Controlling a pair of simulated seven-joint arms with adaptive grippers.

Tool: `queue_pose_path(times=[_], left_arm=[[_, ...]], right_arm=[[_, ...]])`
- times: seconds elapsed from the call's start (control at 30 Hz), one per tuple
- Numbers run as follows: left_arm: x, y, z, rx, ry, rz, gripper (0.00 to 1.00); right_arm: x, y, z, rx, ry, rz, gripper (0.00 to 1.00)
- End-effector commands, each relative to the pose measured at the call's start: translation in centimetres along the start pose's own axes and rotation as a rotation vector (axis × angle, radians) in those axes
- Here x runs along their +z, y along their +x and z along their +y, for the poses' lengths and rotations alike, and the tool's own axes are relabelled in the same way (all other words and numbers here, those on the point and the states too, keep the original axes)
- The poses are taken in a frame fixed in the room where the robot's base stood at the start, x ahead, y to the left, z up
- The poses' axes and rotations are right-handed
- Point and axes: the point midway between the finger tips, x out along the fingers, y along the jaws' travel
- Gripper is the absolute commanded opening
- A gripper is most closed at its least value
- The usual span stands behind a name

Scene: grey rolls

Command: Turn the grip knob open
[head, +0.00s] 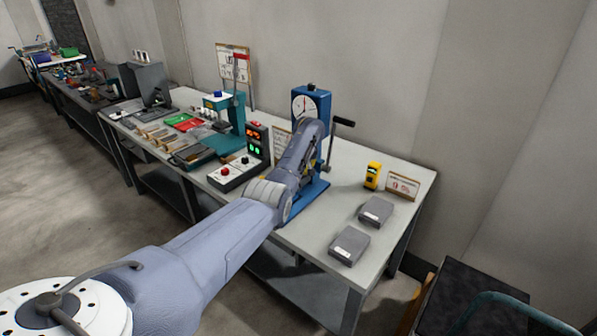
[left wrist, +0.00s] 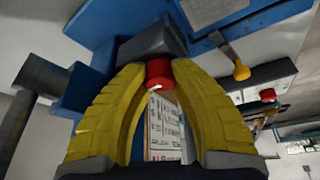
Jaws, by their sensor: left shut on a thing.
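A blue test stand (head: 325,100) with a round white dial and a dark crank handle (head: 343,122) stands on the bench. My left arm reaches in front of it, and my left gripper (head: 318,165) is at its middle, mostly hidden by my wrist. In the left wrist view the yellow fingers of my left gripper (left wrist: 158,70) are closed around the red grip knob (left wrist: 159,74), below a dark grey block (left wrist: 150,42) on the blue stand (left wrist: 110,22). Which way the knob is turned cannot be told. My right gripper is not in view.
A control box (head: 240,172) with lit displays and a red button stands left of the stand. A yellow device (head: 372,176), a small sign (head: 403,186) and two grey boxes (head: 349,245) are on the right. The bench top (head: 305,238) is clear in front.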

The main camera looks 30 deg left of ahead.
Motion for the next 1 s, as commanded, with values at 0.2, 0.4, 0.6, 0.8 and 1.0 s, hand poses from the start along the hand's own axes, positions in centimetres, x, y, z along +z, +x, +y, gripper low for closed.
queue_pose_path(times=[0.2,0.4,0.6,0.8,1.0], left_arm=[[-0.4,-0.2,0.0,0.003,-0.003,0.006,0.33],[-0.2,-0.1,0.0,0.003,-0.001,0.003,0.54],[0.0,-0.1,0.1,0.004,0.0,0.001,0.54],[0.1,-0.2,0.3,0.006,0.002,-0.001,0.54],[0.1,-1.5,0.4,0.01,0.001,0.001,0.54]], right_arm=[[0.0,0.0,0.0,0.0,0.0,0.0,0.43],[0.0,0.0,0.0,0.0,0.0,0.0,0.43],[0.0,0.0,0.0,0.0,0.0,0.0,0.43],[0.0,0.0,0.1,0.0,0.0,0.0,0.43],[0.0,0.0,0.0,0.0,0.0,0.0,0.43]])
